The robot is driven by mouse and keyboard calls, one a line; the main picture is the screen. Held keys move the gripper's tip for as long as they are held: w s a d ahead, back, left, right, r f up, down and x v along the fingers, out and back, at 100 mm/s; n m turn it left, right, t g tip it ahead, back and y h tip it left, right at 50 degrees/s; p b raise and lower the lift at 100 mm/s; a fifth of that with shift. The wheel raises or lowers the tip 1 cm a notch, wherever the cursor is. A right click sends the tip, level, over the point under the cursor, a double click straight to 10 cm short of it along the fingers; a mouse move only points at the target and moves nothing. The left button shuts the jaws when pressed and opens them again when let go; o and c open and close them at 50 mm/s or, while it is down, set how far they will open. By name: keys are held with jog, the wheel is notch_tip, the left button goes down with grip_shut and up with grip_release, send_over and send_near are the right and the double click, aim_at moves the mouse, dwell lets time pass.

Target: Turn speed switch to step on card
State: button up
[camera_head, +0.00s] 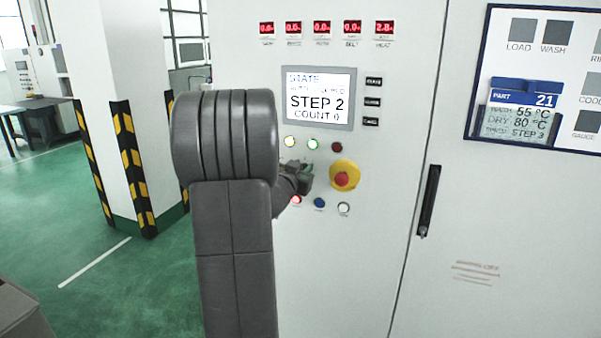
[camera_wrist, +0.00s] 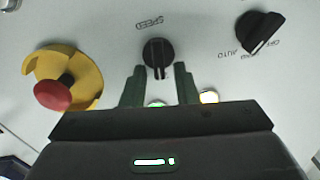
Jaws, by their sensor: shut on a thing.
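The speed switch (camera_wrist: 158,52) is a black knob under an upside-down SPEED label in the wrist view. My gripper (camera_wrist: 159,70) has a finger on each side of the knob's lower part and is shut on it. In the head view my gripper (camera_head: 304,174) is at the panel, and my arm hides the switch. The card (camera_head: 523,112) in its holder at the right reads PART 21, WASH 55 °C, DRY 80 °C and STEP 3 on the speed line. The display (camera_head: 318,99) reads STEP 2 and COUNT 0.
A red emergency button on a yellow base (camera_head: 343,177) sits just right of my gripper. Another black selector knob (camera_wrist: 262,30) marked AUTO and OFF is close by. Lamps and small buttons surround the switch. A black door handle (camera_head: 429,200) is farther right.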

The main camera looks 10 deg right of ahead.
jog(key=shift+s+d+f+m+b, duration=0.15)
jog(key=shift+m+b, duration=0.55)
jog(key=shift+m, duration=0.45)
jog(key=shift+s+d+f+m+b, duration=0.1)
jog(key=shift+m+b, duration=0.6)
jog(key=shift+m, duration=0.4)
jog(key=shift+s+d+f+m+b, duration=0.15)
jog(key=shift+m+b, duration=0.55)
jog(key=shift+m, duration=0.45)
jog(key=shift+w+r, duration=0.1)
jog(key=o, duration=0.6)
jog(key=b+v, duration=0.1)
jog(key=v, duration=1.3)
